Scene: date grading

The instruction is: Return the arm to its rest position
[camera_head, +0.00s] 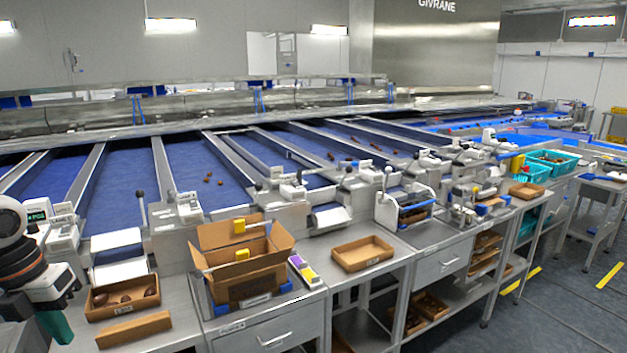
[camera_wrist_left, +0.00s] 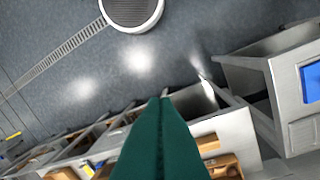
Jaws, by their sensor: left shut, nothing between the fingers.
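My left gripper (camera_head: 58,328) is at the lower left of the head view, with its arm coming in from the left edge. Its green fingers point down, close to the left of the small tray of dates. In the left wrist view the green fingers (camera_wrist_left: 160,104) are pressed together with nothing between them. Beyond their tips lie the grey floor and the steel bench, seen at a slant. My right gripper is in neither view.
A small cardboard tray (camera_head: 112,310) holds several dark dates. Blue conveyor lanes (camera_head: 200,165) run behind the steel bench. Free floor (camera_head: 570,280) lies at the right.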

